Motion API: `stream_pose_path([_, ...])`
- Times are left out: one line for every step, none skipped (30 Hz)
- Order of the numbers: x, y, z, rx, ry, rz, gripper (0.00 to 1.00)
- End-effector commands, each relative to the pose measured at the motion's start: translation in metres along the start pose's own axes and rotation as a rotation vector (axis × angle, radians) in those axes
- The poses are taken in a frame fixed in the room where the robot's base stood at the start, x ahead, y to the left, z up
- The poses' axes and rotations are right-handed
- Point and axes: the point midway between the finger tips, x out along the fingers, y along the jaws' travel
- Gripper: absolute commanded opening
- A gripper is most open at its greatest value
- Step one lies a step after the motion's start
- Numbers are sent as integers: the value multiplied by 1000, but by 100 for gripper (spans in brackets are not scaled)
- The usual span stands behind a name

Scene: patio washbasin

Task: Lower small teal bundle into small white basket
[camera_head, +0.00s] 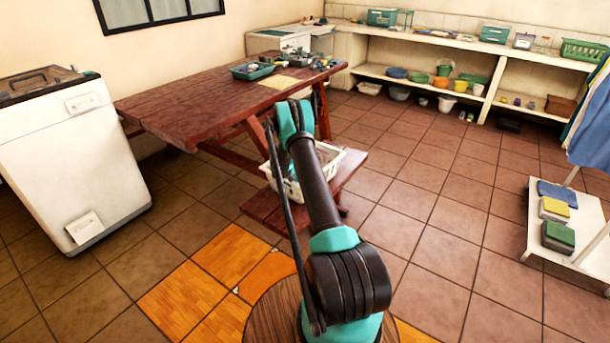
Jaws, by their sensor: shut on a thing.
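A white basket (347,163) stands on the bench of the dark red wooden table, partly hidden behind my arm. Its inside is only partly visible, and I cannot tell what lies in it. My arm rises from the bottom centre and bends at a teal joint in front of the table. My gripper is not visible; the arm's far end is hidden behind its own links. I cannot make out the small teal bundle.
The red table (190,98) holds a teal tray (252,71) and small items. A white washing machine (70,150) stands left. A white low stand (575,262) with folded cloths is at right. Shelves (455,98) line the back. The tiled floor right of the bench is clear.

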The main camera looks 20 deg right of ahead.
Motion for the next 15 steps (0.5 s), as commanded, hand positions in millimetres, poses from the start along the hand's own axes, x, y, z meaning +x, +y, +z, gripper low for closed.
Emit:
stream_pose_path([0,0,0,0,0,0,41])
stream_pose_path([0,0,0,0,0,0,41])
stream_pose_path([0,0,0,0,0,0,41])
stream_pose_path([0,0,0,0,0,0,41])
stream_pose_path([0,0,0,0,0,0,76])
stream_pose_path([0,0,0,0,0,0,81])
stream_pose_path([0,0,0,0,0,0,84])
stream_pose_path([0,0,0,0,0,0,88])
stream_pose_path([0,0,0,0,0,0,93])
stream_pose_path([0,0,0,0,0,0,97])
stream_pose_path([0,0,0,0,0,0,99])
stream_pose_path([0,0,0,0,0,0,99])
stream_pose_path([0,0,0,0,0,0,99])
stream_pose_path([0,0,0,0,0,0,99])
stream_pose_path([0,0,0,0,0,0,99])
